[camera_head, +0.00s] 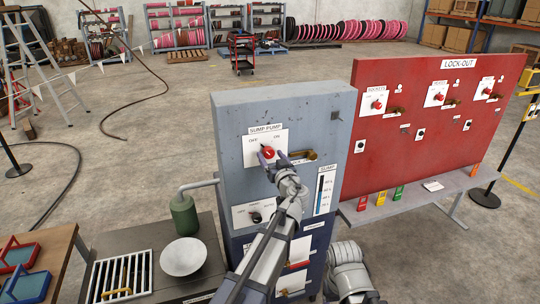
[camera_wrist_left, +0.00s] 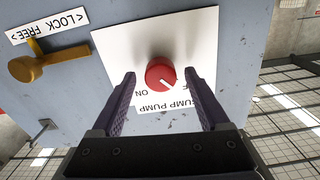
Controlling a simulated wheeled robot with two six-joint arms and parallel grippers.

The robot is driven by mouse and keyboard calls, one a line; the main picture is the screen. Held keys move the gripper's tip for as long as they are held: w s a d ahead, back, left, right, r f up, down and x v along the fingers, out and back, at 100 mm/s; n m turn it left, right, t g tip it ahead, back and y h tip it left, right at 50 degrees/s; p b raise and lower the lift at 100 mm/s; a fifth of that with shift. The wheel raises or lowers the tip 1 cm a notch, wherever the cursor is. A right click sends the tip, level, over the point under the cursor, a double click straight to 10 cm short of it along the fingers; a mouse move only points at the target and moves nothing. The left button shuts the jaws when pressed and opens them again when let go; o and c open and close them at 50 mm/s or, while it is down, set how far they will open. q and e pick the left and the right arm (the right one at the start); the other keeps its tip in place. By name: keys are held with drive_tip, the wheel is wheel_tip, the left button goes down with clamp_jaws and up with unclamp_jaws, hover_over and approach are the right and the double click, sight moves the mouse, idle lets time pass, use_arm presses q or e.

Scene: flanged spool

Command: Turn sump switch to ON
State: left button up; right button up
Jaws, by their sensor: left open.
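The sump switch is a red round knob (camera_head: 268,152) on a white plate labelled SUMP PUMP, on the front of a grey cabinet (camera_head: 232,120). In the left wrist view the plate appears upside down, and the knob (camera_wrist_left: 160,75) carries a white mark slanting toward the OFF side, with ON on the other side. OFF is partly hidden by a finger. My left gripper (camera_head: 271,160) is open in front of the plate. Its two fingers stand on either side of the knob, with gaps visible in the wrist view. My right gripper is not in view.
A brass lever (camera_head: 303,154) beside the plate also shows in the wrist view (camera_wrist_left: 40,66), near a LOCK FREE label. A black knob (camera_head: 256,217) sits lower on the cabinet. A red lock-out board (camera_head: 400,150) stands to the right.

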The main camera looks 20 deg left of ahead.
use_arm(q)
drive_tip(key=shift+x, duration=0.8)
clamp_jaws()
